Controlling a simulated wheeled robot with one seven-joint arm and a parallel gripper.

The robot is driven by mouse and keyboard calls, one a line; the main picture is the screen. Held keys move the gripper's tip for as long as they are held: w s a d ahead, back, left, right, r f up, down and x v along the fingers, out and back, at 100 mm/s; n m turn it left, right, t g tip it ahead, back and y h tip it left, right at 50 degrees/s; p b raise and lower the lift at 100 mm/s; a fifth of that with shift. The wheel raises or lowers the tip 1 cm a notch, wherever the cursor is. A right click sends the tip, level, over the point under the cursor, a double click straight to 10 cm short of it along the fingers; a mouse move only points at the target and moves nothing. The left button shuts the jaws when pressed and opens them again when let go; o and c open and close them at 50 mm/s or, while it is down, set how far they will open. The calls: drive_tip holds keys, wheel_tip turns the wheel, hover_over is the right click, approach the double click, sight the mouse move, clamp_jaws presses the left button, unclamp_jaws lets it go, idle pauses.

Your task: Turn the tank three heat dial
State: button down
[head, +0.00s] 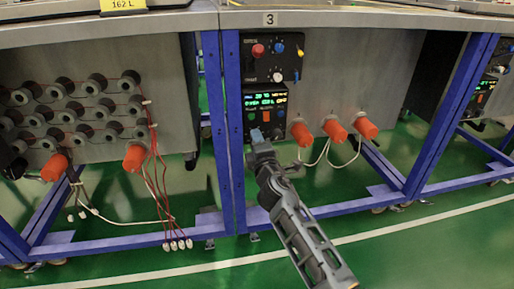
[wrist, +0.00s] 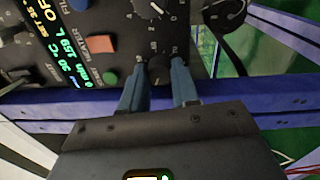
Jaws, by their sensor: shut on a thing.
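The black control panel (head: 268,108) of tank three hangs on the metal tank front below a "3" label (head: 269,18). My gripper (head: 258,136) reaches up to the panel's lower edge. In the wrist view, the two blue fingers of my gripper (wrist: 157,86) are shut on a small round black dial (wrist: 158,68). The fingers sit on either side of it. The dial's label is too small to read, and my gripper hides it in the head view. A second dial with a white pointer and a number scale (wrist: 155,8) sits just above it in the wrist view.
The same panel carries a lit green display (wrist: 68,62), an orange button (wrist: 102,44) and a green button (wrist: 110,78). An upper panel (head: 270,60) has coloured knobs. Orange caps (head: 334,130) with white cables lie to the right. A blue frame post (head: 232,130) stands close on the left.

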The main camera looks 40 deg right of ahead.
drive_tip(key=shift+f+m+b, duration=0.15)
drive_tip(key=shift+m+b, duration=2.25)
drive_tip(key=shift+m, duration=1.2)
drive_tip(key=shift+g, duration=0.3)
drive_tip(key=c, duration=1.1)
unclamp_jaws()
drive_tip(key=shift+p+v, duration=0.3)
drive_tip(key=shift+v, duration=3.65)
drive_tip(key=shift+a+f, duration=0.1)
drive_tip(key=shift+f, duration=0.05)
